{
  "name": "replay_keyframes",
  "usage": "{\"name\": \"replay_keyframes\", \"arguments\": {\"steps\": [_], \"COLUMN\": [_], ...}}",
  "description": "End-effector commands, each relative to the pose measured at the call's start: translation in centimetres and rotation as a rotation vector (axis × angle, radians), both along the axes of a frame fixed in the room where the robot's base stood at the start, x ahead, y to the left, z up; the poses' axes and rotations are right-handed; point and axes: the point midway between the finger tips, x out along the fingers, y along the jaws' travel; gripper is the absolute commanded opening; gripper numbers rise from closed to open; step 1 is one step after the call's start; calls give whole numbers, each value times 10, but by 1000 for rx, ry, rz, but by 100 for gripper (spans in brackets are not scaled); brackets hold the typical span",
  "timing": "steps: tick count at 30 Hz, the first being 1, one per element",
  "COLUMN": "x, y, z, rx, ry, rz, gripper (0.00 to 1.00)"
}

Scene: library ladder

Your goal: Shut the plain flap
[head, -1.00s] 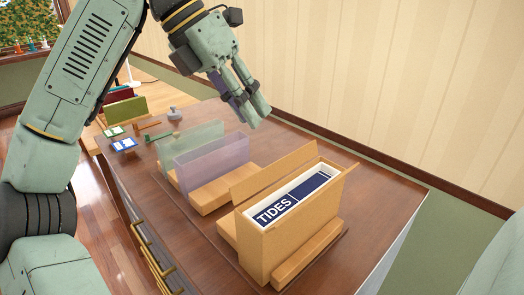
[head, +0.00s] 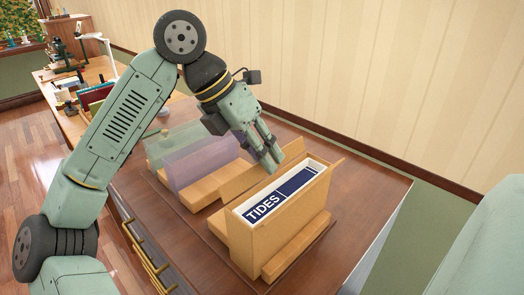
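A tan box (head: 262,238) stands on the desk in the head view, with its top open. Inside is a white-edged book with a dark blue label reading "TIDES" (head: 283,195). A long tan flap (head: 240,183) stands up along the box's far left side, tilted outward. I cannot tell by marking which is the plain one. My gripper (head: 271,162) is over the far side of the box, its fingers close together and empty, at the long flap's upper edge. Whether they touch it is unclear.
A tan block (head: 297,247) lies along the box's near right side. A see-through lavender panel (head: 203,164) and a greenish one (head: 168,146) stand to the left beside tan blocks. The desk top (head: 360,190) is clear to the right. The striped wall rises behind.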

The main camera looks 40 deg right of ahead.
Motion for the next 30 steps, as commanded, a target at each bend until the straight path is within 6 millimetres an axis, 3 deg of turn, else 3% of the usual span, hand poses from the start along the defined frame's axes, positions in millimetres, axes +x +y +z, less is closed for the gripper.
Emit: {"name": "replay_keyframes", "arguments": {"steps": [4, 14, 30], "x": [0, 0, 0], "y": [0, 0, 0], "z": [0, 0, 0], "rx": [0, 0, 0], "ry": [0, 0, -7], "rz": [0, 0, 0], "gripper": [23, 1, 0]}}
